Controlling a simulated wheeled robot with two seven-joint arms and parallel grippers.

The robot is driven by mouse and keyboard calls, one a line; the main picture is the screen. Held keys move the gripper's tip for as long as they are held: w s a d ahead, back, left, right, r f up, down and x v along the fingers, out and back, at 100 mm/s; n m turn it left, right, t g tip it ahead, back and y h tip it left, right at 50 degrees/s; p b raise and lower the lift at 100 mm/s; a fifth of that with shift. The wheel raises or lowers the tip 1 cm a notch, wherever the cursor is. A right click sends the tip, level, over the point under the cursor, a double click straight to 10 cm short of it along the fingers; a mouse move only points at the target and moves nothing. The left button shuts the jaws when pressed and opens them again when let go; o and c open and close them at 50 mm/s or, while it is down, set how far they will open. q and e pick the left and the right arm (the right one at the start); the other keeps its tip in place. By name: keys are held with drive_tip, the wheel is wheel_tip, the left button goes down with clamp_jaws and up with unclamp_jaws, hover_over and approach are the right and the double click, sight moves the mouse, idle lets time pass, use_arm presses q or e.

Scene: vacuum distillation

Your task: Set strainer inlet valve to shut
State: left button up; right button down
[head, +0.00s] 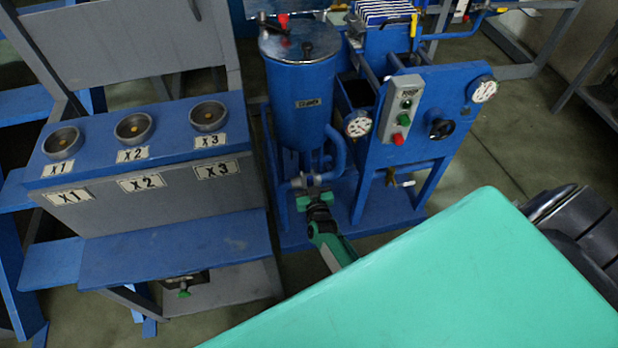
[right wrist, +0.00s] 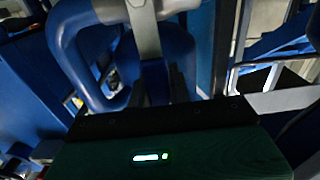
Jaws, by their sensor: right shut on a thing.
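The strainer inlet valve (head: 312,181) is a small grey metal fitting on the piping low under the blue cylindrical vessel (head: 297,95). My right gripper (head: 317,203) is at this valve and shut on its handle, which the fingers mostly hide. My left gripper is not in view.
A blue panel stand with gauges (head: 358,124), a grey switch box (head: 402,108) and a black knob (head: 440,129) stands right of the vessel. A bench (head: 160,185) with several cups marked X1 to X3 stands left. Blue frame legs are close to my right arm.

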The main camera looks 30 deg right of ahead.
drive_tip(key=c, duration=1.3)
unclamp_jaws()
drive_tip(key=shift+a, duration=0.1)
drive_tip(key=shift+s, duration=0.1)
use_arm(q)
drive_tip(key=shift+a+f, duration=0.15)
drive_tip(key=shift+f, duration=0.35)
use_arm(e)
drive_tip(key=shift+v, duration=6.8)
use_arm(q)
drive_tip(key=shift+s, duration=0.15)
